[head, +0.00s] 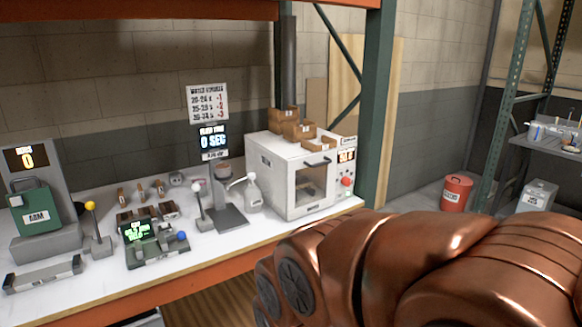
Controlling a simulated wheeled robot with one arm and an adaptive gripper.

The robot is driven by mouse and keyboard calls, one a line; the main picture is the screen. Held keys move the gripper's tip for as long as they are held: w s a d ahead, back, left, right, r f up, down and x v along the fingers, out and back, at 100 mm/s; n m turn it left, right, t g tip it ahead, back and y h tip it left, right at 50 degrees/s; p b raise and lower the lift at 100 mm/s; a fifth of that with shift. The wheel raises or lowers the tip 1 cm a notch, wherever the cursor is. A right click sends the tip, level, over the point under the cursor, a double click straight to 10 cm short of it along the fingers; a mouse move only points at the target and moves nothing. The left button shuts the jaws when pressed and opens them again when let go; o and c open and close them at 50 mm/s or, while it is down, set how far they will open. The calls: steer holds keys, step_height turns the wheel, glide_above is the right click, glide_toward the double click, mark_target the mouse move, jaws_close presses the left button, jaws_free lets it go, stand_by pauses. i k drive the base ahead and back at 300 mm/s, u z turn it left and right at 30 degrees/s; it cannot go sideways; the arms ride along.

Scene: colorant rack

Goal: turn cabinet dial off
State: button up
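A white cabinet (272,176) stands at the right end of the white bench top. Its front has a windowed door (312,183) with a dark handle, and the door looks shut. A control strip on the right of the front carries a small orange-lit display (346,156), too small to read surely. Below it is a red round knob (347,181), which seems to be the dial; its setting cannot be made out. My copper-coloured arm fills the lower right, in front of and below the cabinet. My gripper is not in view.
Several brown boxes (298,130) sit on the cabinet. A white jug (252,192) and a stand (230,213) are left of it. A green rack post (377,100) rises just behind its right side. A red drum (456,193) stands on the floor at right.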

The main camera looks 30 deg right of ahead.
mark_target(346, 181)
steer(key=z, duration=1.3)
steer(key=k, duration=0.6)
steer(key=z, duration=0.4)
steer(key=i, duration=1.15)
steer(key=u, duration=0.95)
steer(key=i, duration=0.35)
steer(key=u, duration=0.3)
